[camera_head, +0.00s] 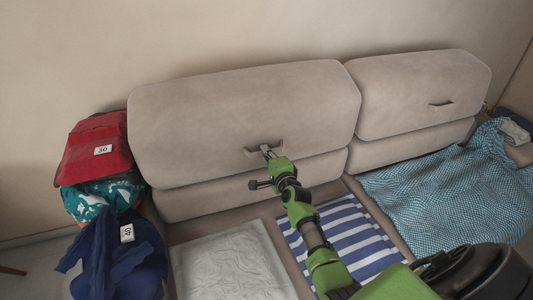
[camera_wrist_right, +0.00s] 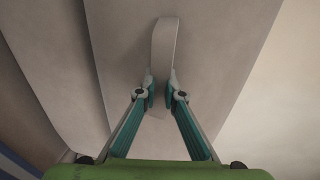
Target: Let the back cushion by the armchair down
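The left back cushion (camera_head: 240,110) of the beige sofa leans upright against the wall, with a lower cushion section under it. Its strap handle (camera_head: 252,152) is on the lower front. My right gripper (camera_head: 265,150) is at this handle. In the right wrist view, the two fingers (camera_wrist_right: 162,88) press on both sides of the strap (camera_wrist_right: 165,45), which runs between them. The right back cushion (camera_head: 420,95), with its own handle (camera_head: 441,104), also stands upright. No armchair can be made out. My left gripper is out of view.
A red bag labelled 30 (camera_head: 95,145), a teal patterned bundle (camera_head: 95,200) and a blue pile labelled 40 (camera_head: 120,265) lie at the left. On the seat are a whitish cloth (camera_head: 230,265), a striped towel (camera_head: 345,235) and a blue checked blanket (camera_head: 440,195).

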